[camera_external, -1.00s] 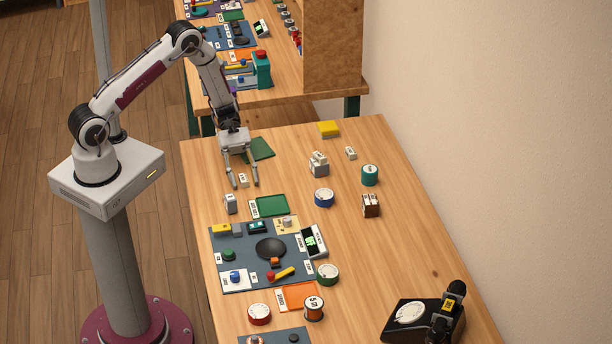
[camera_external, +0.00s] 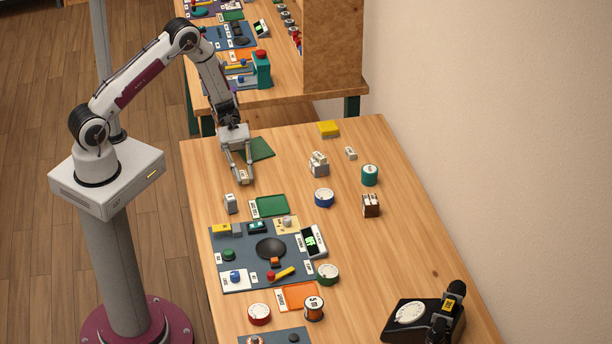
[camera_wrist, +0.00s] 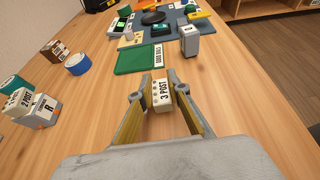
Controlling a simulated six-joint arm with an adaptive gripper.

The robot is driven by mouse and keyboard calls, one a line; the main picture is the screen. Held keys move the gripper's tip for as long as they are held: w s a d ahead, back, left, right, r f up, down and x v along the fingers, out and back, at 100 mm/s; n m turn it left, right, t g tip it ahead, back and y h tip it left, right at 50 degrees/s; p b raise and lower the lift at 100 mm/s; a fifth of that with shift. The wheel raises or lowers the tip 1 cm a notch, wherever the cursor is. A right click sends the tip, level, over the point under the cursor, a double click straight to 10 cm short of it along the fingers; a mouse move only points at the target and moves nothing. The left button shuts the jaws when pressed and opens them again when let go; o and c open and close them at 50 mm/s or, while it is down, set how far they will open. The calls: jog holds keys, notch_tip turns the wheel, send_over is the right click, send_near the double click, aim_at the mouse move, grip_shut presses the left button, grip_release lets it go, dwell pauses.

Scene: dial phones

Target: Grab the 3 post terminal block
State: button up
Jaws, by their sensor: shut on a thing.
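The 3 post terminal block (camera_wrist: 160,94) is a small cream block labelled "3 POST" in the wrist view. It sits between the two fingers of my gripper (camera_wrist: 161,98), which is shut on it. In the external view my gripper (camera_external: 240,180) points down near the table's left edge, and the block (camera_external: 244,176) shows small between the fingertips, at or close to the table top.
A green tray (camera_wrist: 139,59) and a grey block (camera_wrist: 190,41) stand beyond the gripper. A black dial phone (camera_external: 425,319) stands at the front right.

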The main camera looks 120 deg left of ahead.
aim_at(244, 175)
jog(key=shift+r, duration=4.3)
